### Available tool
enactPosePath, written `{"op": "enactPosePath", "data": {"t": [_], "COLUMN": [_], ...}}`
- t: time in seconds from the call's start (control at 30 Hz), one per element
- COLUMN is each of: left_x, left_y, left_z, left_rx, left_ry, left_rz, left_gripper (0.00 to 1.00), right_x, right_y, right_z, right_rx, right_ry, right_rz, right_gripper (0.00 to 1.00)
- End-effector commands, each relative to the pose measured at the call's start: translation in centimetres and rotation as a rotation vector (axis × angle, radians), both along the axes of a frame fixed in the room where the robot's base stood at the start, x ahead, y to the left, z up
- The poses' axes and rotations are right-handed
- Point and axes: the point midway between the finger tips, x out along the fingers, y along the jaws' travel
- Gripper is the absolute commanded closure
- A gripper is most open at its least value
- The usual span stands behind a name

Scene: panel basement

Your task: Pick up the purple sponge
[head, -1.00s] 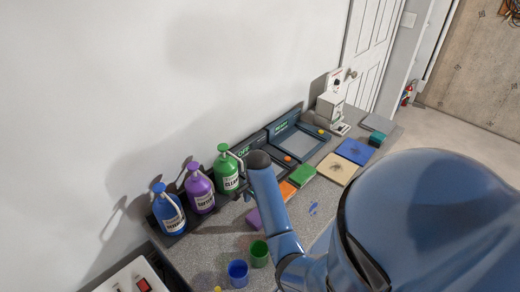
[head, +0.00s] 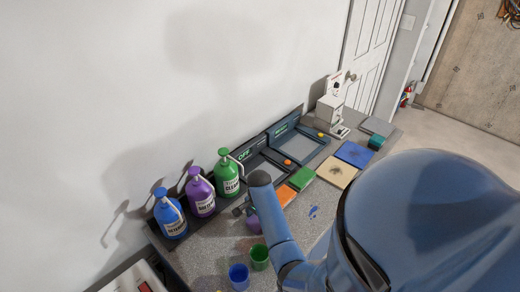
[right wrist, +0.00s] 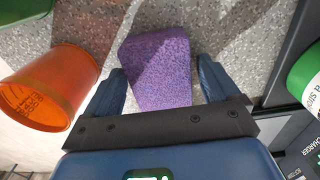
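The purple sponge (right wrist: 160,68) lies on the speckled counter in the right wrist view. It sits between the two fingers of my right gripper (right wrist: 161,80), which are open on either side of it. A narrow gap shows beside the sponge's lower left edge; contact at the right finger is hard to tell. In the head view the sponge (head: 253,222) is a small purple patch, mostly hidden behind my right arm. The right gripper (head: 240,210) shows there only as a small dark part. My left gripper is not in view.
Blue (head: 238,277) and green (head: 259,257) cups stand in front. Blue (head: 170,216), purple (head: 201,194) and green (head: 227,174) bottles line the wall. A green sponge (head: 302,179) and flat trays (head: 300,150) lie beyond.

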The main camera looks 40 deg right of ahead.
Motion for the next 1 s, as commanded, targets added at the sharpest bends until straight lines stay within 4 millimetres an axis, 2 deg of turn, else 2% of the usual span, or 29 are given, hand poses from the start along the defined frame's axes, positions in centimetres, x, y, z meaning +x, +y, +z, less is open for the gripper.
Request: {"op": "enactPosePath", "data": {"t": [0.03, 0.3, 0.73, 1.0], "left_x": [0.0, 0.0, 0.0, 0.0], "left_y": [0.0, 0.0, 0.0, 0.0], "left_z": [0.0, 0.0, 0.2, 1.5], "left_rx": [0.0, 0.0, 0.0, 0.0], "left_ry": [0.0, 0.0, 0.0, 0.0], "left_rz": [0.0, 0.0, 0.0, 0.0], "left_gripper": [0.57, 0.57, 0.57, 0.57], "right_x": [0.0, 0.0, 0.0, 0.2], "right_y": [0.0, 0.0, 0.0, -0.2], "right_z": [0.0, 0.0, 0.2, 1.7], "right_rx": [0.0, 0.0, 0.0, 0.0], "right_ry": [0.0, 0.0, 0.0, -0.001], "right_rz": [0.0, 0.0, 0.0, 0.001], "right_gripper": [0.19, 0.6, 0.6, 0.6]}}
